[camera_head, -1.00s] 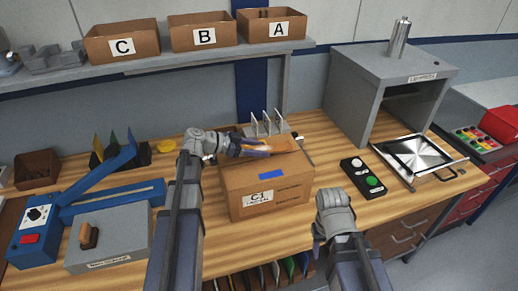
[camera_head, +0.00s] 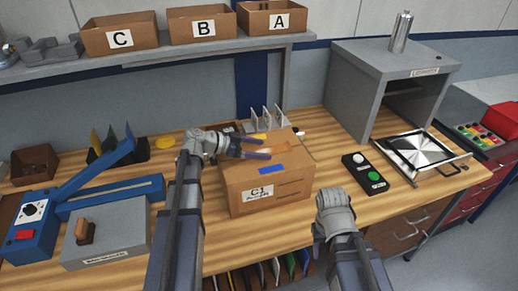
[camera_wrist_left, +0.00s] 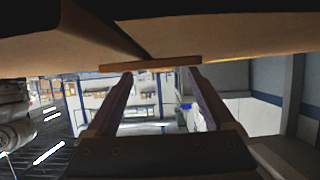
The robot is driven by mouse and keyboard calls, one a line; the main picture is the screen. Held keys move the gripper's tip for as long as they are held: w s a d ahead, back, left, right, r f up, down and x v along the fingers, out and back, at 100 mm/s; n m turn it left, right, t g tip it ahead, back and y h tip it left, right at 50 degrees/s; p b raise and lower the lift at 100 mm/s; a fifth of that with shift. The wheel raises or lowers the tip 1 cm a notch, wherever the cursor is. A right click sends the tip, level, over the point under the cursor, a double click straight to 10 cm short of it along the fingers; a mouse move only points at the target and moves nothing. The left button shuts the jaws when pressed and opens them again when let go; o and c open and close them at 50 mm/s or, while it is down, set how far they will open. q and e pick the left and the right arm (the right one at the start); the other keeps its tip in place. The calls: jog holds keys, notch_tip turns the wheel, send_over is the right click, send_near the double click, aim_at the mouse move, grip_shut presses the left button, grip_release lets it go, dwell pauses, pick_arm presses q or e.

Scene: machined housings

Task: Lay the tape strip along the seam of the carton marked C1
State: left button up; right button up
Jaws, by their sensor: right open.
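The carton marked C1 (camera_head: 235,192) stands upright on the wooden bench, with its label on the front face.
A blue sealer (camera_head: 33,220) and grey block (camera_head: 105,240) are left. Bins A, B, C stand on the shelf (camera_head: 200,54).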

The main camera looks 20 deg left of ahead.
pick_arm(q)
jog(key=p+v, duration=0.3)
jog(key=v, duration=0.3)
jog(key=shift+s+a+r, duration=0.25)
jog(key=shift+r, duration=0.05)
jog(key=shift+s+a+r, duration=0.1)
jog(key=shift+s+a, duration=0.15)
jog(key=shift+a, duration=0.15)
dwell(0.5)
